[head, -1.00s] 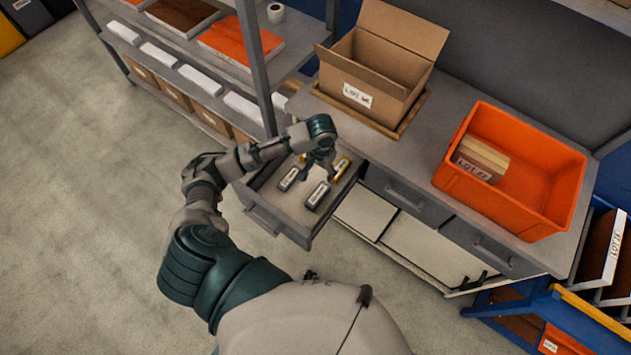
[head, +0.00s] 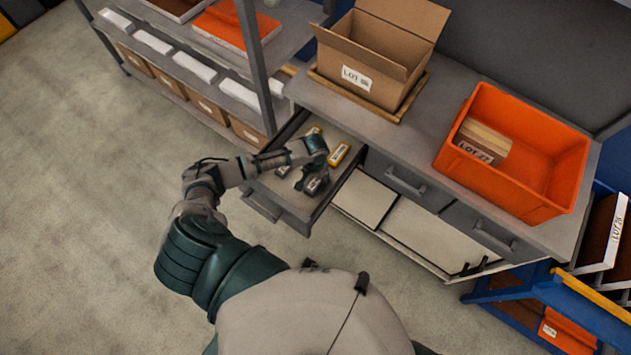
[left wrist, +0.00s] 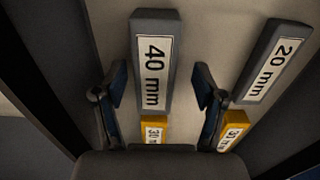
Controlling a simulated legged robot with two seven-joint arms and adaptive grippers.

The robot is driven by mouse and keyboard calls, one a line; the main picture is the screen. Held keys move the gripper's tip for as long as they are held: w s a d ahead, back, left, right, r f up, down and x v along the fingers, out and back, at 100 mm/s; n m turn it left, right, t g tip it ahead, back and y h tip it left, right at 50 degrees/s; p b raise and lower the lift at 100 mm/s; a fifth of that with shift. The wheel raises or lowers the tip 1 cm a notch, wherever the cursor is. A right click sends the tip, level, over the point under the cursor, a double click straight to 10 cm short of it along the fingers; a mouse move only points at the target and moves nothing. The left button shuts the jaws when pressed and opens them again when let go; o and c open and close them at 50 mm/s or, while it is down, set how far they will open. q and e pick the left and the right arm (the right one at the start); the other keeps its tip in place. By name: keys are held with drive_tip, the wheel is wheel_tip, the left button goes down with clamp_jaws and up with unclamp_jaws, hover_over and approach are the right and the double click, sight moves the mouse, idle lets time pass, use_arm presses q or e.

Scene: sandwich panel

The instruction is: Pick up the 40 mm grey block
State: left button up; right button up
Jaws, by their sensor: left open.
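The grey block labelled 40 mm (left wrist: 153,62) lies in the open drawer. In the left wrist view it sits between the two fingers of my open left gripper (left wrist: 158,95), with a gap visible on each side. A grey 20 mm block (left wrist: 273,60) lies to its right. Two yellow blocks, both labelled 30, show lower down: one (left wrist: 153,130) below the 40 mm block, the other (left wrist: 231,130) by the right finger. In the head view my left gripper (head: 309,178) is over the drawer and partly covers the grey blocks. My right gripper is not in view.
The drawer (head: 265,205) is pulled out from the grey bench, and its walls surround the blocks. On the bench stand an open cardboard box (head: 360,75) and an orange bin (head: 535,185) holding a labelled stack. Shelving (head: 250,60) stands behind the drawer at left.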

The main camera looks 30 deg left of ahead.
use_arm(q)
drive_tip(key=shift+d+f, duration=0.15)
drive_tip(key=shift+f, duration=0.35)
drive_tip(key=shift+d, duration=0.3)
drive_tip(key=c, duration=0.8)
drive_tip(key=shift+a, duration=0.3)
clamp_jaws()
